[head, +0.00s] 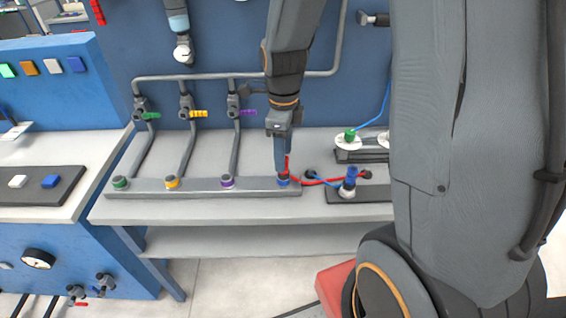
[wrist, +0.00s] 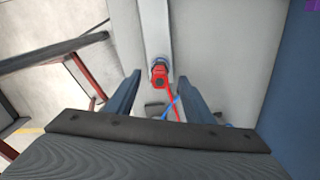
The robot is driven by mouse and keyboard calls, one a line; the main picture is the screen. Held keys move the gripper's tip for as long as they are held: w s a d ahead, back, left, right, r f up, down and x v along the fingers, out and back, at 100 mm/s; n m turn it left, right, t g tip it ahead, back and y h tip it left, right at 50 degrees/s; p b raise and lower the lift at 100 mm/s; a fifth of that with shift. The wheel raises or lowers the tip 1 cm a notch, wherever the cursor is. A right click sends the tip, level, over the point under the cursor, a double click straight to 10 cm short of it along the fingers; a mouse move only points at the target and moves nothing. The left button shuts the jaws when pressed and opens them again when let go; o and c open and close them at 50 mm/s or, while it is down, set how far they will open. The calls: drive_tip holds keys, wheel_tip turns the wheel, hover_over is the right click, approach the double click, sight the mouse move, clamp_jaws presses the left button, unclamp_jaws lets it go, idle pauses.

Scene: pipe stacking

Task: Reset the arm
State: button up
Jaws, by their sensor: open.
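My arm comes down from the top in the head view. My gripper (head: 281,170) points down at the blue-ringed port (head: 284,182) at the right end of the grey bar (head: 200,187). In the wrist view the two fingers of my gripper (wrist: 160,76) are spread apart. A red plug (wrist: 159,72) shows between the fingertips, at the end of the bar, with a gap on both sides. A red hose runs from it towards my gripper. In the head view the red piece (head: 287,163) is partly hidden by the fingers.
Three pipes rise from the green, yellow and purple ports to valves (head: 238,106) at the blue back panel. A red hose (head: 325,181) and a blue-capped fitting (head: 350,178) lie right of my gripper. A green-capped fitting (head: 350,136) stands behind. The bench front is clear.

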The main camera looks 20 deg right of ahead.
drive_tip(key=shift+r, duration=1.5)
drive_tip(key=s+n, duration=0.1)
drive_tip(key=n, duration=0.1)
drive_tip(key=shift+s+r+n, duration=0.1)
drive_tip(key=shift+n, duration=0.3)
drive_tip(key=s+n+t, duration=0.1)
drive_tip(key=s+n, duration=0.7)
drive_tip(key=n, duration=1.3)
drive_tip(key=shift+r+n, duration=0.15)
drive_tip(key=shift+n, duration=0.25)
